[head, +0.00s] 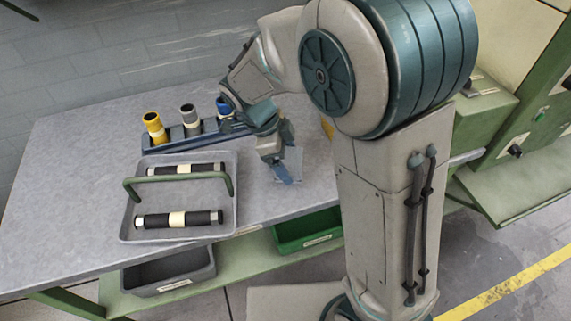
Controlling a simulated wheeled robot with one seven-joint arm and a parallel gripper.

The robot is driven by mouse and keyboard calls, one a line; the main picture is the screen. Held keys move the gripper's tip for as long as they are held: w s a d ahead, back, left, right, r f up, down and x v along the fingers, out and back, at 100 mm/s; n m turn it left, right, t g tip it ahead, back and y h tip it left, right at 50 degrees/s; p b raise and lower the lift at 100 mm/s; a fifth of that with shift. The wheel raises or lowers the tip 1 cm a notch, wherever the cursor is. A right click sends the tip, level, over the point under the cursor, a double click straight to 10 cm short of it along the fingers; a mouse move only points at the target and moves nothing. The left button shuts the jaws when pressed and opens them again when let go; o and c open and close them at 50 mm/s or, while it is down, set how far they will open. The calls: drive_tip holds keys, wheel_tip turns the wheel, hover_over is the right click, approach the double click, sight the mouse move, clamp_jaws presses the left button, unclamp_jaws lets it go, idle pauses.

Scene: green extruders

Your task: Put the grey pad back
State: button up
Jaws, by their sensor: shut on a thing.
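My gripper (284,176) is low over the right part of the grey table, pointing down. It is shut on what looks like the grey pad (293,161), a small flat grey piece at the fingertips. The pad is close in colour to the table and partly hidden by the fingers. I cannot tell whether it touches the table top.
A grey tray (131,222) with a green handle holds two black rollers with cream bands. Behind it, a dark rack (181,142) holds yellow, grey and blue cylinders. Grey (169,273) and green (308,229) bins sit below. The table's left side is clear.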

sight(286, 166)
drive_tip(key=shift+f, duration=1.7)
drive_tip(key=shift+f, duration=0.15)
drive_tip(key=o, duration=0.8)
